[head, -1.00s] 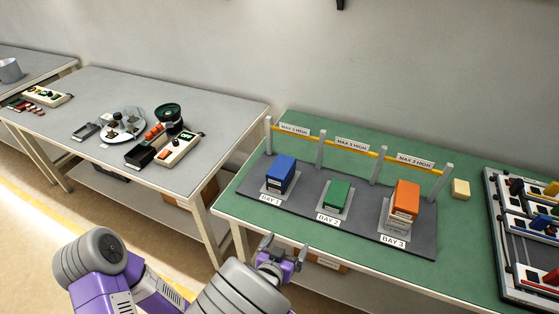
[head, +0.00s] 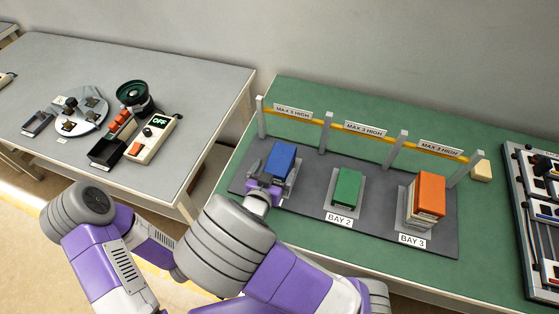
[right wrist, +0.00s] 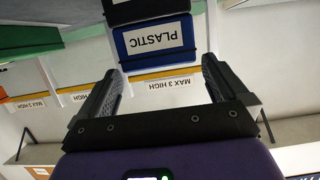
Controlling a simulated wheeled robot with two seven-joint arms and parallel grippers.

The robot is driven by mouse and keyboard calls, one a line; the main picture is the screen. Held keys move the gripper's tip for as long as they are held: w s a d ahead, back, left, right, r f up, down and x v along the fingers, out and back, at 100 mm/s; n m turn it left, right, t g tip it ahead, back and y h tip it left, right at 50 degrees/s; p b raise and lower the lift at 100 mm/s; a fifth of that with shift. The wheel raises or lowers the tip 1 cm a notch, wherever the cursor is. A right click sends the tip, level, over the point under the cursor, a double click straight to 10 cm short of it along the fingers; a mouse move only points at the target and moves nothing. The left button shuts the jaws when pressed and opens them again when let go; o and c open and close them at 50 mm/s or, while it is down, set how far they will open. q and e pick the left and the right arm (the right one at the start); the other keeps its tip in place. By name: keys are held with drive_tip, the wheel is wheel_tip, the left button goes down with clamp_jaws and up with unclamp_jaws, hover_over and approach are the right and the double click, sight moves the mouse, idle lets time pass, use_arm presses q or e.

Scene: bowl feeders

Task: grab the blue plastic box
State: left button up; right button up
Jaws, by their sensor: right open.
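The blue plastic box (head: 281,159) stands in the leftmost bay of the dark rack base. In the right wrist view the blue box (right wrist: 155,40) shows a white label reading PLASTIC, and a dark box edge (right wrist: 140,10) adjoins it. My right gripper (head: 264,190) is at the near side of the blue box in the head view and partly covers its lower part and the bay label. My left gripper is not in view.
A green box (head: 347,187) stands in bay 2 and an orange box (head: 430,190) tops a stack in bay 3. A yellow rail (head: 360,130) on grey posts runs behind the bays. A tray (head: 520,215) of parts lies at right, a grey table (head: 190,90) at left.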

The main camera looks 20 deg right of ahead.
sight(280, 159)
drive_tip(key=b+x, duration=0.1)
drive_tip(key=x, duration=0.3)
drive_tip(key=shift+r, duration=0.1)
drive_tip(key=c, duration=1.1)
